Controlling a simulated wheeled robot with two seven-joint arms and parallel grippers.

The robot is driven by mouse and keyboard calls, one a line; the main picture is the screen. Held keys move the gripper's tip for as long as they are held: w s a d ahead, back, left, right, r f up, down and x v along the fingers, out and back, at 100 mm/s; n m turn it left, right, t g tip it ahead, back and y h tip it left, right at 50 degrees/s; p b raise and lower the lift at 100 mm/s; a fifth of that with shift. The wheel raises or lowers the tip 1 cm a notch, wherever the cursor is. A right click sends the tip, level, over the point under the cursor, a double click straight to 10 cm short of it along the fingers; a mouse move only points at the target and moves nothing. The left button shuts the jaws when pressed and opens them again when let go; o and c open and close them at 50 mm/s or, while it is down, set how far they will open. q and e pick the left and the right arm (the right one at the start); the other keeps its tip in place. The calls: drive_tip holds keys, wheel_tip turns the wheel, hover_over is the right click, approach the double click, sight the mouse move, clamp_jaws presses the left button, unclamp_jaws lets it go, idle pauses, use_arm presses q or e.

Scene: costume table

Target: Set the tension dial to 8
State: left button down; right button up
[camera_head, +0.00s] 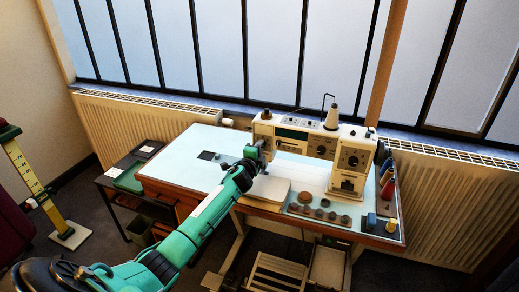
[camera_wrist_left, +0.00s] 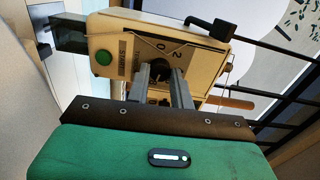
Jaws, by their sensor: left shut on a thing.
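The cream sewing machine (camera_head: 290,142) stands at the back of the pale blue table. My left gripper (camera_head: 257,150) is at the left end of the machine and hides part of that end. In the left wrist view my left gripper (camera_wrist_left: 160,88) is shut around a dark dial knob (camera_wrist_left: 157,72) on the machine's cream panel. The figures 2 and 0 show above the knob; the other figures and any pointer are hidden or too small to read. Another dark round dial (camera_head: 352,159) shows on the machine's right part. My right gripper is not in view.
A thin thread crosses the panel. A tray (camera_head: 320,212) of small round pieces and a thread cone (camera_head: 332,119) are to the right. The table's left part is mostly clear.

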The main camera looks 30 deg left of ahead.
use_arm(q)
drive_tip(key=c, duration=1.2)
unclamp_jaws()
drive_tip(key=shift+f, duration=0.1)
drive_tip(key=v, duration=1.4)
drive_tip(key=shift+b, duration=0.4)
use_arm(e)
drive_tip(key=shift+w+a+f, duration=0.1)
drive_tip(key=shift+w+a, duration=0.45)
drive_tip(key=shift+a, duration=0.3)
use_arm(q)
drive_tip(key=shift+w, duration=0.1)
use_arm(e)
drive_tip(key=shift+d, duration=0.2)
